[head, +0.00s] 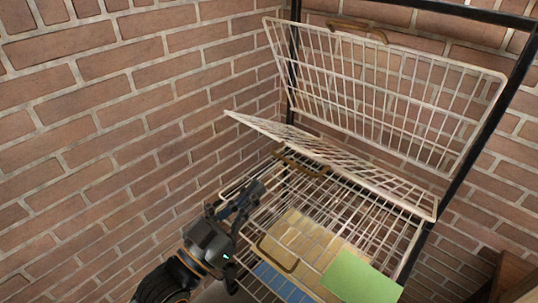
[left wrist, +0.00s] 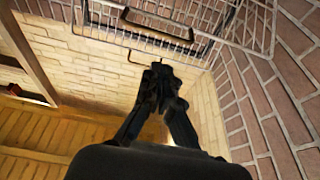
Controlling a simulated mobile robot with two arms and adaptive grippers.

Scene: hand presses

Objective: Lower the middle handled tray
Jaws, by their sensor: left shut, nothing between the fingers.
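The middle handled tray (head: 345,163) is a white wire grid in the head view, tilted up at a shallow angle above the lowest tray. A brown handle (head: 302,163) shows just under its near edge; I cannot tell for certain which tray it belongs to. My left gripper (head: 258,190) is shut and empty, below and left of the middle tray, close to the lower tray's left edge. In the left wrist view the shut fingers (left wrist: 161,68) point toward the wire grid, with a dark handle (left wrist: 158,25) beyond them. My right gripper is not in view.
The upper wire tray (head: 390,95) stands steeply raised, its brown handle (head: 357,29) at the top. Tan sheets (head: 312,240), a green sheet (head: 362,279) and a blue sheet (head: 283,285) lie low in the rack. Black posts (head: 485,135) and brick walls (head: 110,130) bound the space.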

